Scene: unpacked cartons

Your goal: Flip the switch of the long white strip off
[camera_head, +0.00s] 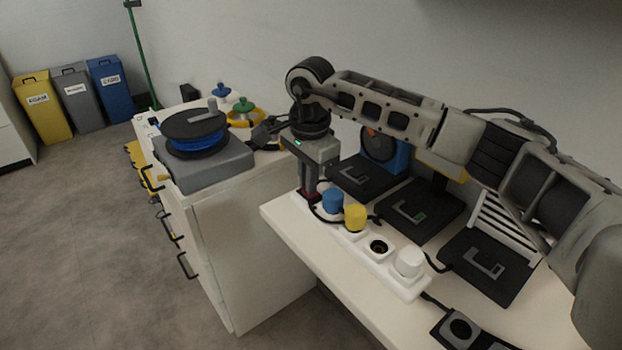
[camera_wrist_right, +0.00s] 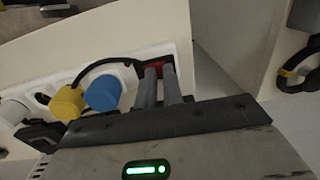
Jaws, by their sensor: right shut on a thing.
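The long white strip (camera_head: 352,240) lies along the front edge of the white table. A blue plug (camera_head: 333,200), a yellow plug (camera_head: 355,217) and a white plug (camera_head: 409,261) sit in it, with one bare socket (camera_head: 378,246). My right gripper (camera_head: 309,195) points down at the strip's far left end. Its fingers are shut at the red switch (camera_wrist_right: 156,68), seen in the wrist view between and behind the fingertips (camera_wrist_right: 160,75). The fingers hide part of the switch, so its tilt cannot be told. My left gripper is not in view.
Black devices (camera_head: 420,210) with grey markings stand behind the strip, close to my right arm. A dark strip (camera_head: 465,330) lies at the front right. A cabinet left of the table carries a grey box with a blue spool (camera_head: 198,145). Bins stand far left.

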